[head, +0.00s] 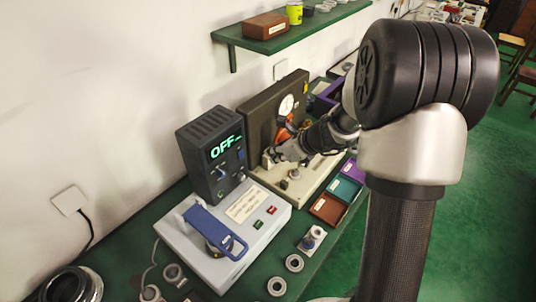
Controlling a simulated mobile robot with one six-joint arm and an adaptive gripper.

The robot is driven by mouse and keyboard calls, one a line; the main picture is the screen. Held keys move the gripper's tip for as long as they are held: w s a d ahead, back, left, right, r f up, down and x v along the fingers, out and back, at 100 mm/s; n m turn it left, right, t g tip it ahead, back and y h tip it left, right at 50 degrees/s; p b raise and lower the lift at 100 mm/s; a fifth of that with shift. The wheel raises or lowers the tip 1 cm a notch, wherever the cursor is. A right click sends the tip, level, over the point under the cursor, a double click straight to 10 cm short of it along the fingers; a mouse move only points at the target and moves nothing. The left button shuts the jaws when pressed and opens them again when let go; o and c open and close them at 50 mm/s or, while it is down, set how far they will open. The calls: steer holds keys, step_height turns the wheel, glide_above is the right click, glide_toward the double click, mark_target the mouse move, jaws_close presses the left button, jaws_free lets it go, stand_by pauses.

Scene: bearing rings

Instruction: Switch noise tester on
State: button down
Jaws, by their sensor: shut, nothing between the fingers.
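A dark grey box (197,161) with a green display reading "OFF_" (226,147) and small controls on its front stands at the back of the green bench. In front of it sits a pale base unit (187,246) with a blue lever or clamp (205,222), a label too small to read, a green button (258,225) and a red button (272,210). I cannot tell from the label which part is named noise tester. My gripper (270,157) is shut and empty, right of the display box, in front of a gauge machine. Its fingertips are small and partly unclear.
The gauge machine (258,110) with a round dial stands right of the display box. Colored bins (328,208) lie in front of it. Several bearing rings (294,263) lie on the bench front. A green wall shelf (330,22) hangs above. My arm covers the right side.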

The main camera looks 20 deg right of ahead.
mark_target(241, 154)
stand_by(0.3)
steer(key=shift+s+d+f+b, duration=0.1)
steer(key=shift+s+f+b, duration=0.05)
steer(key=shift+f+b, duration=0.3)
steer(key=shift+s+d+f+b, duration=0.1)
steer(key=shift+f+b, duration=0.25)
steer(key=shift+b, duration=0.05)
steer(key=w+a+r+b+x, duration=0.1)
steer(key=b+x, duration=0.1)
steer(key=x, duration=1.1)
steer(key=shift+w+r, duration=0.3)
steer(key=shift+r, duration=0.05)
